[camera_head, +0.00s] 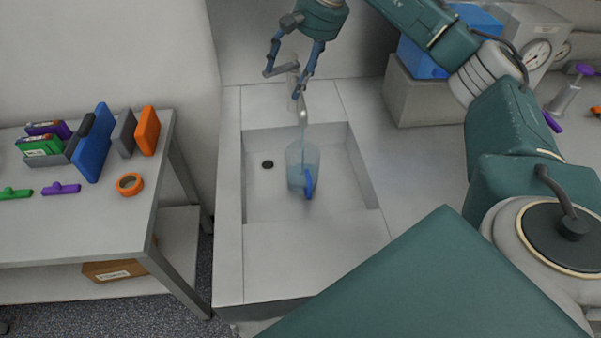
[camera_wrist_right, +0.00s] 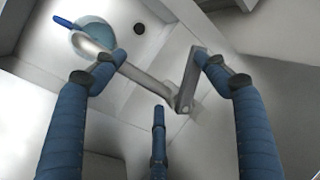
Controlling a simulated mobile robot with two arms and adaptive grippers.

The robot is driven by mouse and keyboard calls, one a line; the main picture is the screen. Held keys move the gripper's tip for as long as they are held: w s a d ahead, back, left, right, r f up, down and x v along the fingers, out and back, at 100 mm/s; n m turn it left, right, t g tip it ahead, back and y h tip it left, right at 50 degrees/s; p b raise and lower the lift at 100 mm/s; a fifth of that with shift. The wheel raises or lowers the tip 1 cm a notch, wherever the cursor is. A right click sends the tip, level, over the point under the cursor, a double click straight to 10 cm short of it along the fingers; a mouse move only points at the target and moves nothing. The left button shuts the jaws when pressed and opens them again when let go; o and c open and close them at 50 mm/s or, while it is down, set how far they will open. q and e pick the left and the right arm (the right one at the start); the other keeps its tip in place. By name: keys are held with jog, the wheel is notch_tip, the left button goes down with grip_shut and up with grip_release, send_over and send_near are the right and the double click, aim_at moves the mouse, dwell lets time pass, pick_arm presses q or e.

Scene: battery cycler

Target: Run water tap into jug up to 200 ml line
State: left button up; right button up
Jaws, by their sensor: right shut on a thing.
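The clear jug (camera_head: 303,160) with a blue handle stands upright in the sink (camera_head: 262,203) under the tap (camera_head: 302,108). A thin bluish stream of water runs from the spout down into the jug. The water level and the 200 ml line are too small to read. My right gripper (camera_head: 283,83) is at the tap's top, behind the spout. In the right wrist view, the fingers of my right gripper (camera_wrist_right: 160,60) are closed about the tap lever (camera_wrist_right: 187,82); the jug (camera_wrist_right: 92,34) shows beyond, partly behind the spout. My left gripper is not in view.
A dark drain hole (camera_head: 267,165) lies left of the jug. A side table (camera_head: 88,222) at the left holds several coloured items and an orange tape roll (camera_head: 129,184). A grey block with a blue box (camera_head: 421,60) stands right of the sink.

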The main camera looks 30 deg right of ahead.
jog(key=shift+s+d+f, duration=0.3)
jog(key=shift+d+f, duration=0.4)
jog(key=shift+d, duration=0.2)
jog(key=shift+c, duration=0.3)
jog(key=shift+o, duration=0.3)
jog(key=shift+w+a+m+h, duration=0.15)
jog(key=shift+m+h, duration=0.25)
jog(key=shift+m, duration=0.3)
jog(key=shift+o, duration=0.5)
jog(key=shift+w+r+m+t+h+p, duration=0.1)
jog(key=shift+m+t+h+p, duration=0.05)
jog(key=shift+m, duration=0.45)
jog(key=shift+w+m+t+h+p, duration=0.1)
jog(key=shift+m+t+h+p, duration=0.05)
jog(key=shift+m, duration=0.45)
jog(key=shift+w+m, duration=0.25)
jog(key=shift+m, duration=0.15)
jog(key=shift+w+a+f, duration=0.1)
jog(key=shift+w+f, duration=0.15)
jog(key=shift+o, duration=0.3)
jog(key=shift+w+a+f, duration=0.1)
jog(key=shift+w+a, duration=0.1)
jog(key=shift+m, duration=0.4)
